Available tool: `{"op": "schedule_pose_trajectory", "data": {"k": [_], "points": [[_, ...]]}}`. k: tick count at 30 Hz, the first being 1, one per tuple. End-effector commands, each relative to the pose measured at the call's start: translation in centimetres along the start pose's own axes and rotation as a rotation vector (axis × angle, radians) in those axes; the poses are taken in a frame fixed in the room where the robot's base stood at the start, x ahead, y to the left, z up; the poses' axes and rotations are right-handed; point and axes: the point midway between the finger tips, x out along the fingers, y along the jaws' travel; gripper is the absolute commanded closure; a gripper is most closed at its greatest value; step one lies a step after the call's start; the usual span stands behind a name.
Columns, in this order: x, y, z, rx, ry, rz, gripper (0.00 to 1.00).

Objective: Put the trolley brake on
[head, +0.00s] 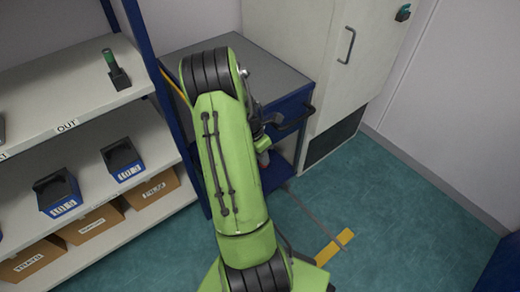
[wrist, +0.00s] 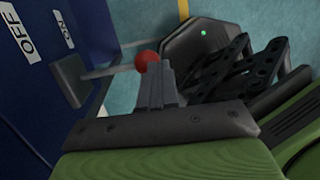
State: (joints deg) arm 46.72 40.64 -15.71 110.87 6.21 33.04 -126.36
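The blue trolley (head: 290,112) with a grey top stands beside the shelving in the head view. In the wrist view, its blue side (wrist: 25,100) carries white OFF and ON labels. A brake lever (wrist: 105,71) sticks out from a grey mount there and ends in a red ball knob (wrist: 147,62). In the head view my arm hides most of my gripper and part of the trolley.
Shelving (head: 95,115) with bins and boxes stands close on the left. A white cabinet (head: 325,50) with a handle is behind the trolley. Green floor (head: 400,210) is open at the right, with a yellow marking (head: 334,247).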

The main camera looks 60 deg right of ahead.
Motion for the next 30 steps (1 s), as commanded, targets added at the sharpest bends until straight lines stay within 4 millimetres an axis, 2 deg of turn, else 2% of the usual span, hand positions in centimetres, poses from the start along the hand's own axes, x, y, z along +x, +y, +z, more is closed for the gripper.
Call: {"op": "schedule_pose_trajectory", "data": {"k": [6, 15, 30], "points": [[2.3, -0.5, -0.5, -0.001, 0.002, -0.003, 1.00], [4.8, -0.5, -1.0, -0.001, 0.000, -0.001, 1.00], [6.4, -0.1, -1.3, -0.001, 0.000, 0.001, 1.00]]}}
